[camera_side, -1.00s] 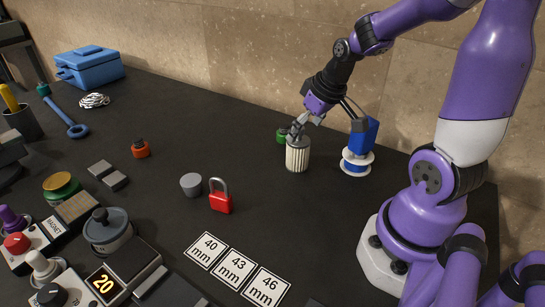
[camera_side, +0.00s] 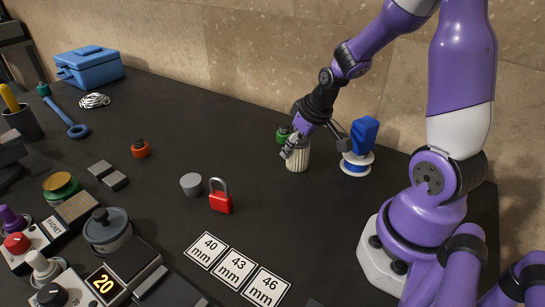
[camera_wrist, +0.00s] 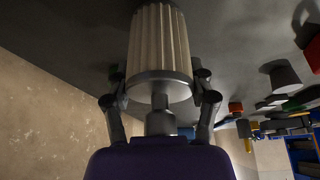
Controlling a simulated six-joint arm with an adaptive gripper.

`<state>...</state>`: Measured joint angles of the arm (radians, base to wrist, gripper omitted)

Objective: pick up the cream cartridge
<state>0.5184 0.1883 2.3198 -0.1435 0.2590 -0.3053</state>
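The cream cartridge (camera_side: 298,160) is a ribbed upright cylinder on the dark bench in the side view. In the wrist view the cartridge (camera_wrist: 158,42) has a dark grey collar and a narrower grey neck pointing toward my gripper. My gripper (camera_side: 289,153) is at the cartridge's upper left side in the side view and hides part of its top. In the wrist view the fingers of my gripper (camera_wrist: 158,88) stand apart on either side of the collar, with small gaps showing. My gripper looks open.
A green-and-black piece (camera_side: 282,133) stands close behind the cartridge on the left. A grey cup (camera_side: 191,184) and a red padlock (camera_side: 220,202) are in front to the left. The bench directly in front is clear.

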